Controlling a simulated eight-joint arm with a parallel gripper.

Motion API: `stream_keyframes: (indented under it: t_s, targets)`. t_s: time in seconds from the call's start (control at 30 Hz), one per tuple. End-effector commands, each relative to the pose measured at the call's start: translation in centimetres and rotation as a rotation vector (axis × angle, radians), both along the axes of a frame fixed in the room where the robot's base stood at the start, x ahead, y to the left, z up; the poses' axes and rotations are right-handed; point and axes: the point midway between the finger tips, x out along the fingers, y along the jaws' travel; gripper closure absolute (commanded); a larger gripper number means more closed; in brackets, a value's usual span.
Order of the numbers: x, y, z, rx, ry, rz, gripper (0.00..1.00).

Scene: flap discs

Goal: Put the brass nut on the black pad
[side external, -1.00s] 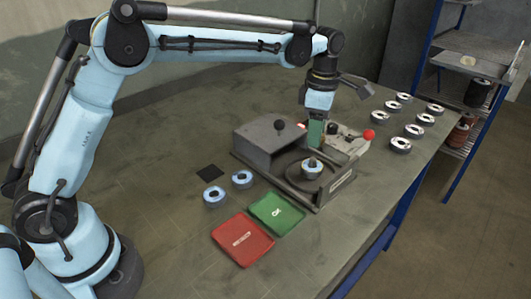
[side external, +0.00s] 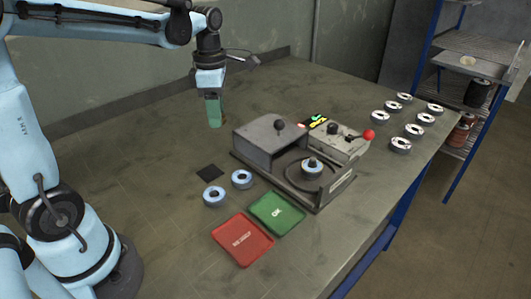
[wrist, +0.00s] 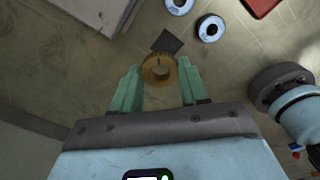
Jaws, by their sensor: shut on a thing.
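The brass nut (wrist: 159,71) is a gold ring between my green fingertips in the wrist view. My gripper (wrist: 159,88) is shut on it; in the side view my gripper (side external: 214,112) is raised above the table, and its fingers hide the nut there. The black pad (side external: 208,171) is a small dark square lying flat and bare on the table, in front of and below my gripper. The pad also shows in the wrist view (wrist: 168,41), just beyond the nut and partly covered by it.
Two flap discs (side external: 242,179) (side external: 214,196) lie beside the pad. A red tray (side external: 242,239) and a green tray (side external: 276,214) are nearer the front. A grey test machine (side external: 268,137) with a red-knobbed lever stands to the right, and several discs (side external: 401,145) lie beyond it.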

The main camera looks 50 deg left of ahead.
Motion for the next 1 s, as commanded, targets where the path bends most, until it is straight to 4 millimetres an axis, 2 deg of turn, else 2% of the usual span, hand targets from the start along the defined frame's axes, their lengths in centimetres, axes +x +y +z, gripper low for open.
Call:
stream_keyframes:
  t_s: [0.2, 0.7, 1.0]
  targets:
    - [-3.6, 1.8, -0.7, 0.000, 0.000, 0.069, 0.90]
    - [-3.1, 1.7, -7.6, 0.000, 0.000, 0.061, 0.90]
    - [-3.1, 1.6, -9.7, 0.000, 0.000, 0.061, 0.90]
